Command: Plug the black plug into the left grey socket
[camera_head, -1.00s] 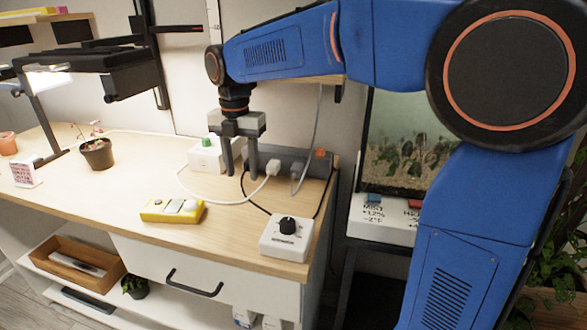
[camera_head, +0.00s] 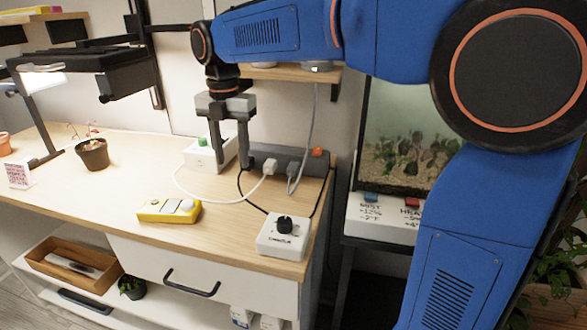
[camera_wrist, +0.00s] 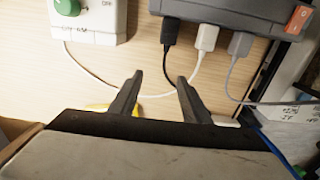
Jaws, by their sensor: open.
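The black plug (camera_wrist: 171,35) is at the front edge of the dark grey power strip (camera_wrist: 225,12), left of a white plug (camera_wrist: 207,37) and a grey plug (camera_wrist: 240,43). It lines up with the strip's left end; I cannot tell how deep it sits, and the socket mouth is hidden. In the head view the strip (camera_head: 290,156) shows, but the black plug is hidden behind my gripper. My gripper (camera_head: 231,170) points down, open and empty, near the strip's left end. In the wrist view my gripper's fingertips (camera_wrist: 160,78) are apart from the plug.
A white box with a green knob (camera_head: 203,141) stands left of the strip. A yellow box (camera_head: 168,210) and a white box with a black knob (camera_head: 283,240) lie in front. White and black cables cross the tabletop. A potted plant (camera_head: 93,152) stands left.

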